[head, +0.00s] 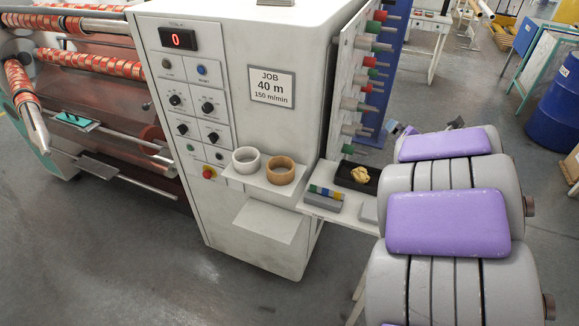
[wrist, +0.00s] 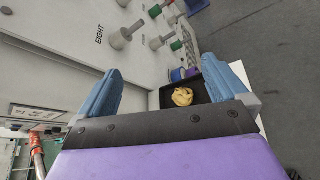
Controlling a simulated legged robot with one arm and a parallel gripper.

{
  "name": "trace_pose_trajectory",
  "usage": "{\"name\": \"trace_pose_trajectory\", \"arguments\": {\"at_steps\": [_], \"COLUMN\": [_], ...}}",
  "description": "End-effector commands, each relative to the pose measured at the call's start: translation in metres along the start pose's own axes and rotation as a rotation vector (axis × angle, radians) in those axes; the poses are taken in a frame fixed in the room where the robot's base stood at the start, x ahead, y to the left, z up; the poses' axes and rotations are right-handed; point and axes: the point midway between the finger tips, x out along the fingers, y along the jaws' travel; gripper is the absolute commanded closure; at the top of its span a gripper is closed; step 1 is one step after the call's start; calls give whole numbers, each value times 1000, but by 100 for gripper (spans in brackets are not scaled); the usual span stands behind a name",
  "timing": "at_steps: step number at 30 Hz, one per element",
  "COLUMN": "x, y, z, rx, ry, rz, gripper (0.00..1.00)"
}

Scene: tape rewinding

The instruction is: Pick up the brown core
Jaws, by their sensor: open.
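The brown core (head: 281,171), a short open ring standing on its end, sits at the right of a small white shelf (head: 259,184) on the machine front. A white core (head: 246,160) of similar shape stands just left of it. My gripper (wrist: 165,80) is open and empty, its two blue fingers spread wide in the wrist view. In the head view only its finger tips show past my purple-topped arm, well to the right of the brown core. The brown core is not seen in the wrist view.
A side table (head: 312,206) right of the cores holds a black tray with a yellowish lump (head: 361,174) and a grey block with coloured strips (head: 325,193). A panel of pegs (head: 362,85) rises behind it. An empty lower shelf (head: 264,222) juts out below the cores.

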Motion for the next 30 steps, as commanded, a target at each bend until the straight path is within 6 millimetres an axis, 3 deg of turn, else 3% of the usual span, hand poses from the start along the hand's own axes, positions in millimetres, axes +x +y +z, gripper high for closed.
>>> {"name": "trace_pose_trajectory", "arguments": {"at_steps": [3, 5, 9, 12, 20, 30], "x": [25, 31, 28, 18, 4, 39], "y": [37, 55, 84, 94, 103, 141], "z": [-40, -67, -128, -160, -194, -232], "rx": [-331, -481, -738, -842, -924, -925], "ry": [106, 154, 232, 259, 264, 265], "rz": [205, 325, 607, 773, 968, 971], "gripper": [0, 0, 0, 0, 0, 0]}}
